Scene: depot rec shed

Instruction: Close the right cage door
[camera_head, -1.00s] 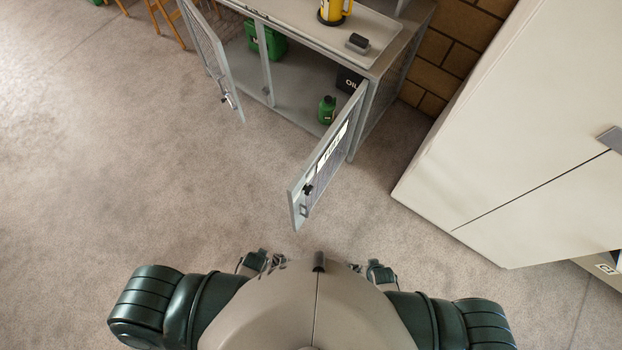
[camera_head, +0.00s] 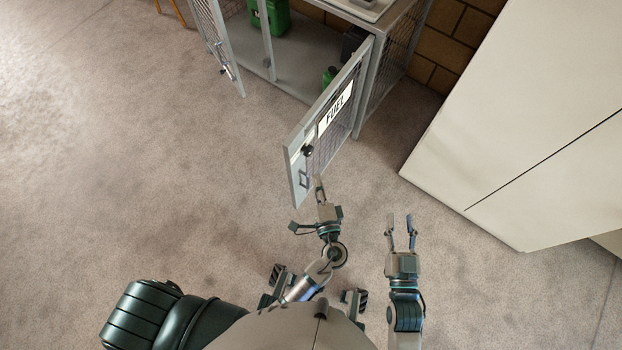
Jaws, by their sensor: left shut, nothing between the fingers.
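The right cage door (camera_head: 342,131) is a grey-framed mesh panel with a white "FUEL" label. It stands swung open from the cage, with its free edge toward me and a dark knob and small handle near that edge. My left gripper (camera_head: 319,183) is shut and empty, its fingertips close to the door's lower free corner. I cannot tell whether they touch it. My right gripper (camera_head: 401,222) is open and empty, to the right of the door and apart from it, above the floor.
The left cage door (camera_head: 215,42) is also open. Inside the cage are a green can (camera_head: 270,16), a small green bottle (camera_head: 329,75) and a dark box (camera_head: 354,43). A white cabinet (camera_head: 510,120) stands at right. The floor (camera_head: 130,180) at left is clear.

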